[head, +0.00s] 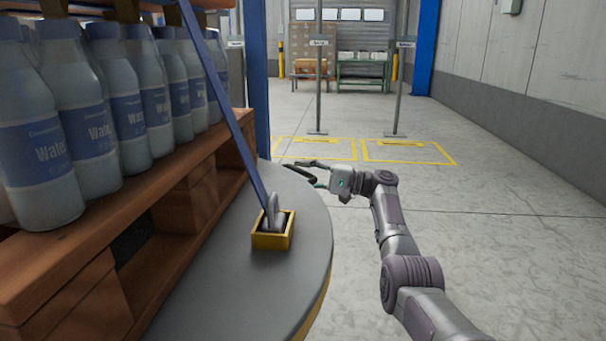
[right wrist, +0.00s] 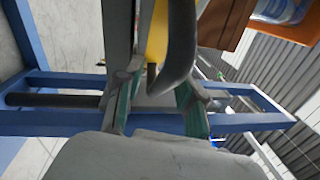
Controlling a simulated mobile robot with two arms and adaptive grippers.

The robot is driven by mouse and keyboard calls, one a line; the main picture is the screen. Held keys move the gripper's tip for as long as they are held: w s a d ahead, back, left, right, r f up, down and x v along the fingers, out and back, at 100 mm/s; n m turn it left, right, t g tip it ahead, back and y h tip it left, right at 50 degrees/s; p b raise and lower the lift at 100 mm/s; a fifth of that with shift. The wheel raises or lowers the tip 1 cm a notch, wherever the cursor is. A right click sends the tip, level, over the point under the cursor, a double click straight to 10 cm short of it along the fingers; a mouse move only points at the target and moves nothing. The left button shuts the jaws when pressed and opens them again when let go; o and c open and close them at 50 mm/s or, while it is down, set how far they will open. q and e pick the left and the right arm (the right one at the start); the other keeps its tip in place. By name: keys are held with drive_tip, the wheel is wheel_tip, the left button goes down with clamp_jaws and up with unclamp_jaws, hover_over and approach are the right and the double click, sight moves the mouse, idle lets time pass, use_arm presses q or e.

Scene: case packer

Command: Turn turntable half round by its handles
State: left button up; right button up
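The turntable (head: 225,290) is a grey round plate with a yellow edge at the lower left of the head view. A handle (head: 273,215), a grey grip in a yellow box, stands on its near right part. My right gripper (head: 300,168) is at the turntable's far right rim, away from that handle. In the right wrist view its green-padded fingers (right wrist: 155,100) are apart. A dark grey curved part with yellow beside it (right wrist: 180,45) shows ahead of and between them; I cannot tell whether they touch it. My left gripper is out of view.
Wooden pallet shelving (head: 190,190) with several water bottles (head: 50,150) stands on the turntable. A blue diagonal bar (head: 225,100) runs down towards the handle. The floor on the right (head: 480,240) is clear. Thin posts (head: 318,80) stand further back.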

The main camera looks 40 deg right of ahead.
drive_tip(key=v, duration=1.2)
idle(0.6)
